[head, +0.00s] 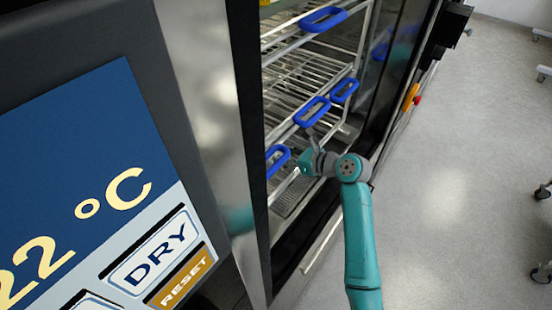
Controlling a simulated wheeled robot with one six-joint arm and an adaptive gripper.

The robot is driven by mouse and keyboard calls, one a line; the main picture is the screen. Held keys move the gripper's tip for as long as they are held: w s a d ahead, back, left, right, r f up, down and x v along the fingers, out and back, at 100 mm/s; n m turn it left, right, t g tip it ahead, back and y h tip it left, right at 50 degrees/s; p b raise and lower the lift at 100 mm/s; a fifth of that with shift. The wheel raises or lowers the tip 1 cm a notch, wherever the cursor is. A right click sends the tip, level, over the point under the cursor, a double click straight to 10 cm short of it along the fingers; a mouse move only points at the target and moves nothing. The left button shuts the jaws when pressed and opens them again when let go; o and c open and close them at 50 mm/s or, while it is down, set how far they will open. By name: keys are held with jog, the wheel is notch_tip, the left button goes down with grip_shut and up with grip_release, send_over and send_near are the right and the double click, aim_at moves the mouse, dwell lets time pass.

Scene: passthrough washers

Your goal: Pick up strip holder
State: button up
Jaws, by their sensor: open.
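No object is plainly marked as the strip holder; blue loop handles sit on the wire racks inside the open washer. One blue handle (323,19) is on the upper rack. Two more, a middle handle (312,112) and a handle to its right (344,90), are lower down. A further blue handle (278,160) is at the lower left. My gripper (312,137) is small and partly hidden by my teal wrist. It is open, just below the middle handle; I cannot tell whether it touches it.
The washer's dark door frame (250,120) stands left of the opening, with a large display panel (90,190) in the foreground. Wire racks (290,85) fill the chamber. The grey floor (460,150) at right is clear, with wheeled stands at its edge.

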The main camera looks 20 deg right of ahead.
jog(key=shift+x, duration=1.3)
grip_shut()
